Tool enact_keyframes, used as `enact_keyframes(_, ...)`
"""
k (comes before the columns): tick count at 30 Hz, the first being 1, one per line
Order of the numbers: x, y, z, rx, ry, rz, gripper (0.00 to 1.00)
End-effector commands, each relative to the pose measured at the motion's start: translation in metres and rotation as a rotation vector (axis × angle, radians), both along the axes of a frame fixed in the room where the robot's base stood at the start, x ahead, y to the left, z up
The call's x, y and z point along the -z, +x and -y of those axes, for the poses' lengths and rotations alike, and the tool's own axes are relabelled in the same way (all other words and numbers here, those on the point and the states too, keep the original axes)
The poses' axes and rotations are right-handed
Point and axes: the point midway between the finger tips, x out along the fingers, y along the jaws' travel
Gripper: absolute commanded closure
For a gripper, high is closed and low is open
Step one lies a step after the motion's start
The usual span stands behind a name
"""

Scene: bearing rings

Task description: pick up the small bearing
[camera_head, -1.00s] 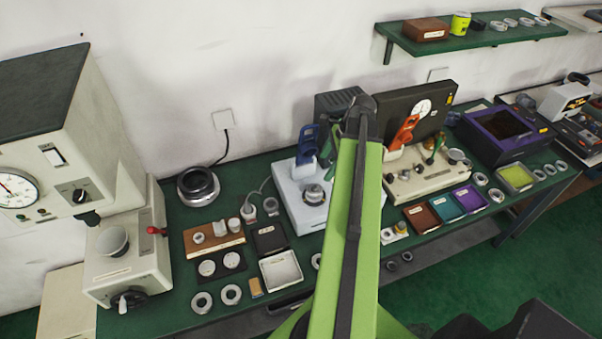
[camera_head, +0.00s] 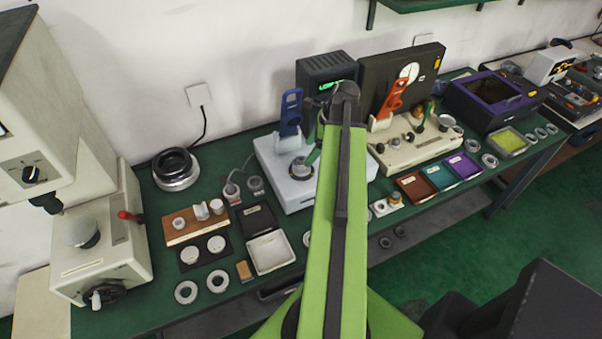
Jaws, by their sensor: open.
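Several bearing rings lie on the green bench, and I cannot tell for sure which is the small bearing. One small ring (camera_head: 179,223) is on the wooden block at the left. A metal ring (camera_head: 301,168) sits on top of the white instrument (camera_head: 291,196). Two flat rings (camera_head: 186,292) (camera_head: 217,281) lie near the front edge. My green arm crosses the middle of the view. A green finger of my gripper (camera_head: 313,157) shows just left of the arm, close to the ring on the white instrument. The rest of the gripper is hidden, and I see nothing held.
A large press machine (camera_head: 100,235) stands at the left. A white tray (camera_head: 270,252) lies left of my arm. Brown, teal and purple trays (camera_head: 416,186) lie to the right. A beige tester (camera_head: 418,148) and dark boxes stand behind. Bare bench shows near the front left.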

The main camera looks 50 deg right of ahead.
Motion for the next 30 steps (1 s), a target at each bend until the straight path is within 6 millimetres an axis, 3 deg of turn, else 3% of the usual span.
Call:
enact_keyframes(7, 0.01, 0.004, -0.002, -0.001, 0.0, 0.0, 0.19)
enact_keyframes(15, 0.052, 0.017, -0.011, -0.002, -0.001, 0.0, 0.19)
enact_keyframes(23, 0.051, 0.019, -0.012, -0.002, -0.001, 0.0, 0.19)
enact_keyframes(30, 0.05, 0.019, -0.012, -0.002, -0.001, 0.0, 0.51)
